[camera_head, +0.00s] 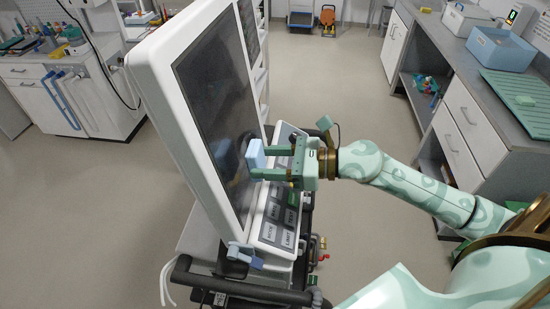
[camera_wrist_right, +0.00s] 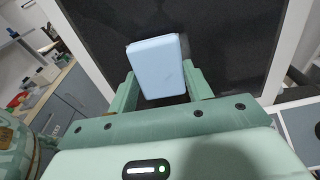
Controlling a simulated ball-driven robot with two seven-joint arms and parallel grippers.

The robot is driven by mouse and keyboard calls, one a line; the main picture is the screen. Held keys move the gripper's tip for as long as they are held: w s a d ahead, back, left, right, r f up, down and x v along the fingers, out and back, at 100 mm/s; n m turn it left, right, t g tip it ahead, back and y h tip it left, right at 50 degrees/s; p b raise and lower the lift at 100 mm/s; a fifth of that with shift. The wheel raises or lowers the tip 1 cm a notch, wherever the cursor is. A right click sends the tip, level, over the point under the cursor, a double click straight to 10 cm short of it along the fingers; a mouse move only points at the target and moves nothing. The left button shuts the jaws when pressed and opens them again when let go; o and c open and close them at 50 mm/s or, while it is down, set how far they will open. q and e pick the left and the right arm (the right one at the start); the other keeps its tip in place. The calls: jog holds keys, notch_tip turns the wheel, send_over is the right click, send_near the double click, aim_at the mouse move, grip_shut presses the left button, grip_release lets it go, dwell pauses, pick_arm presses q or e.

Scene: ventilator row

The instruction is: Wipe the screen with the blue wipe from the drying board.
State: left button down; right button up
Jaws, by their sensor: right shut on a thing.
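The screen (camera_head: 212,95) is a large dark panel in a white frame, tilted, left of centre in the head view. It fills the background of the right wrist view (camera_wrist_right: 225,45). My right gripper (camera_head: 259,163) is shut on the blue wipe (camera_head: 254,154), a light blue block, in front of the lower right part of the screen. The wipe also shows between the fingers in the right wrist view (camera_wrist_right: 157,65). I cannot tell whether it touches the glass. The green ridged drying board (camera_head: 522,108) lies on the right counter. My left gripper is not in view.
A panel of labelled keys (camera_head: 277,220) sits beside the screen's lower edge. A cluttered bench (camera_head: 50,75) stands far left. The floor between is mostly clear.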

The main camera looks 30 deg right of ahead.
aim_at(244, 151)
jog(key=shift+p+x, duration=0.35)
jog(key=shift+x, duration=0.75)
dwell(0.6)
jog(key=w+d+b, duration=0.2)
jog(key=w+b, duration=0.1)
jog(key=shift+w+d, duration=0.15)
jog(key=shift+d, duration=0.1)
jog(key=shift+s+a+r+p, duration=0.1)
jog(key=shift+s+a+p, duration=0.3)
jog(key=shift+s+p, duration=0.1)
jog(key=shift+s+a+p, duration=0.55)
jog(key=shift+s+p, duration=0.1)
jog(key=shift+s+a, duration=0.4)
jog(key=shift+s, duration=0.05)
